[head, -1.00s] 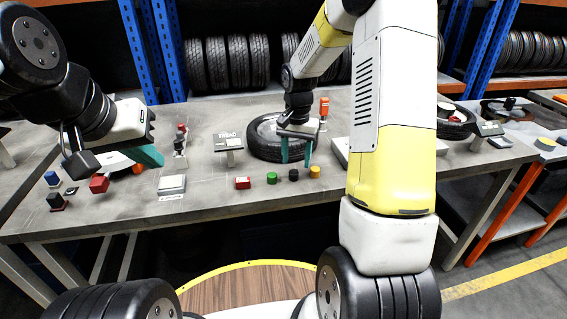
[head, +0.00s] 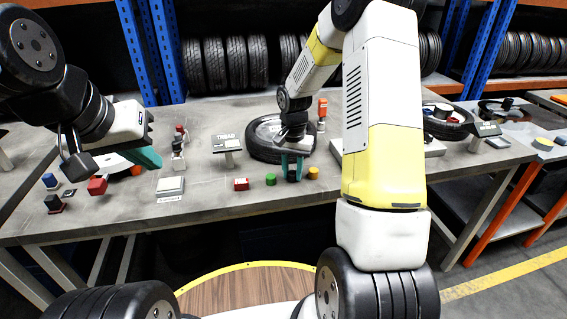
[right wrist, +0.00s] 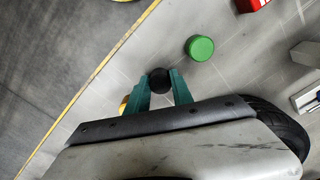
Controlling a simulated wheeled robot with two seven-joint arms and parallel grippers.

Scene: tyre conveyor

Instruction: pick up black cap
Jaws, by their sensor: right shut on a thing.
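The black cap (right wrist: 159,80) sits between the teal fingertips of my right gripper (right wrist: 160,88) in the right wrist view. In the head view the black cap (head: 293,176) is between the fingers of my right gripper (head: 292,168), low at the table's front part. The right gripper is shut on it. I cannot tell whether the cap still touches the table. My left gripper (head: 150,157) is over the left side of the table, with a teal finger showing; its opening is not clear.
A tyre (head: 262,140) lies behind the right gripper. A scale-like pad (head: 171,185) lies to the left.

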